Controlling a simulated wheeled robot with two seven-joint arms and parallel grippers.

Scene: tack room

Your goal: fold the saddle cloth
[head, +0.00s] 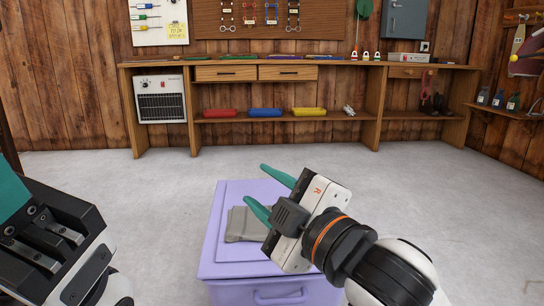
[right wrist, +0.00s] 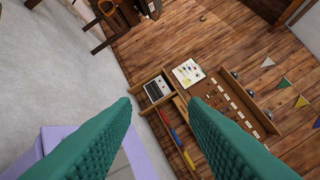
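The grey saddle cloth (head: 242,226) lies as a small flat bundle on top of a lilac chest (head: 213,250). Its right part is hidden behind my right gripper. My right gripper (head: 255,183) is open, its teal fingers apart and pointing left, above the chest. In the right wrist view the two fingers (right wrist: 160,115) are apart with nothing gripped between them, and the lilac chest (right wrist: 52,135) shows at lower left. My left gripper (head: 12,190) is at the left edge, away from the cloth, with only one teal finger partly showing.
The chest has a handle (head: 280,297) on its front. A wooden workbench (head: 345,75) with drawers, a heater (head: 161,100) and red, blue and yellow trays stands along the back wall. Grey floor (head: 130,185) lies clear between chest and bench. A shelf (head: 510,115) with bottles is at right.

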